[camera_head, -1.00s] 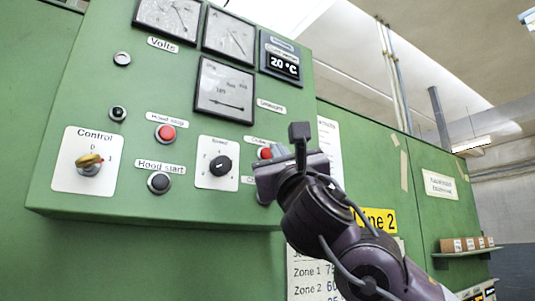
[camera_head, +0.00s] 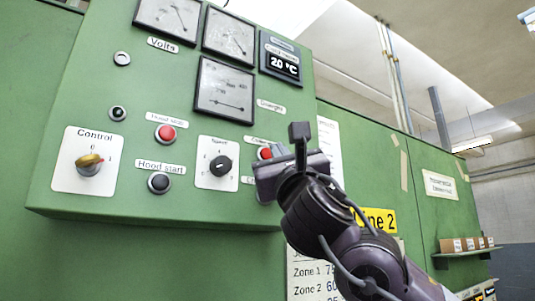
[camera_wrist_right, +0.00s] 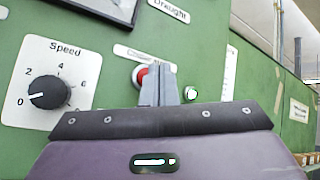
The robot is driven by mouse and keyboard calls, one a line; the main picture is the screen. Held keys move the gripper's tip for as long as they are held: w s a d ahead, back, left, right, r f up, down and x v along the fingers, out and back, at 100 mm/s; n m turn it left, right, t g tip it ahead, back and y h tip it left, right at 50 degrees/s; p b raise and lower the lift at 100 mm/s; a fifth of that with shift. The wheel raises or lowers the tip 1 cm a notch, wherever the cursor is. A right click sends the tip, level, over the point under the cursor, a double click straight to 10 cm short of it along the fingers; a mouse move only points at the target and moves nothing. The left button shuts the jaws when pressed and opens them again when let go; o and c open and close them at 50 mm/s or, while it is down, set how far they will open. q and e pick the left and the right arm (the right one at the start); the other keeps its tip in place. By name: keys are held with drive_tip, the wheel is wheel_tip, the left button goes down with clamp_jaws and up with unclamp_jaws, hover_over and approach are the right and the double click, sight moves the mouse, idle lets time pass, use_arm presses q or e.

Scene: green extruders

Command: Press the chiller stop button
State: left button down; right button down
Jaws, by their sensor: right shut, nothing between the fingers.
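The chiller stop button is a red round button (camera_head: 265,153) on the lower right of the green control box. My right gripper (camera_head: 279,151) is in front of it and covers part of it. In the right wrist view the red button (camera_wrist_right: 140,76) shows just left of my shut, empty fingers (camera_wrist_right: 158,74), under a partly covered label. The fingertips overlap its right side; I cannot tell whether they touch it. My left gripper is not in view.
A speed dial (camera_head: 220,165) and a red hood stop button (camera_head: 166,133) lie to the left. A black hood start button (camera_head: 159,183) is below that. Gauges (camera_head: 224,90) are above.

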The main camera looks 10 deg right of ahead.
drive_tip(key=shift+w, duration=0.15)
drive_tip(key=shift+w+a, duration=0.2)
drive_tip(key=shift+w, duration=0.05)
drive_tip(key=shift+w+b, duration=0.35)
drive_tip(key=shift+b, duration=0.05)
idle(1.0)
drive_tip(key=shift+s, duration=0.1)
drive_tip(key=shift+s+d+b, duration=0.15)
drive_tip(key=shift+s+b, duration=0.45)
